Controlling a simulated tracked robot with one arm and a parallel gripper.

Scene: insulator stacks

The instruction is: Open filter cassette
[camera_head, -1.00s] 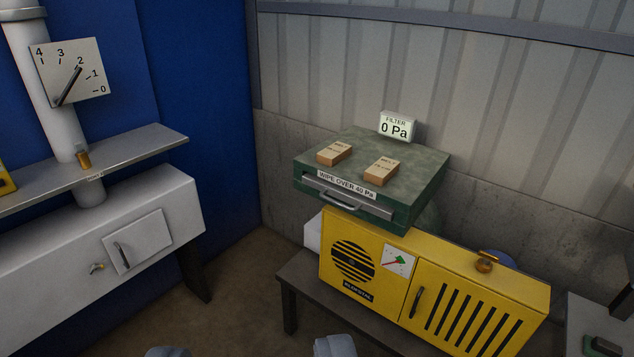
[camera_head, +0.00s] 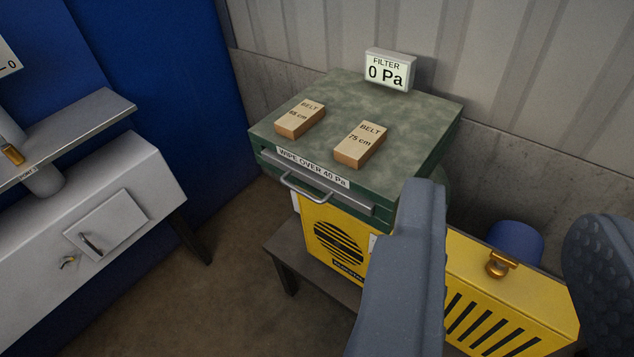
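The green filter box (camera_head: 350,100) stands on the yellow machine, left of my gripper. Its front holds a grey cassette front with a pale bar handle (camera_head: 306,191), under a label reading "WIPE OVER 40 Pa" (camera_head: 313,167). The cassette front looks flush with the box. A small display (camera_head: 389,71) on top reads "FILTER 0 Pa". My gripper (camera_head: 505,235) is open in the near foreground, its two grey fingers wide apart with nothing between them. Its left finger hides part of the yellow machine. The gripper is apart from the handle.
Two belt boxes, marked "BELT" (camera_head: 300,120) and "BELT 75 cm" (camera_head: 359,145), lie on the green box. The yellow machine (camera_head: 510,305) has a brass latch (camera_head: 499,265); a blue cylinder (camera_head: 516,240) is behind. A white cabinet (camera_head: 150,190) stands left. Floor between is clear.

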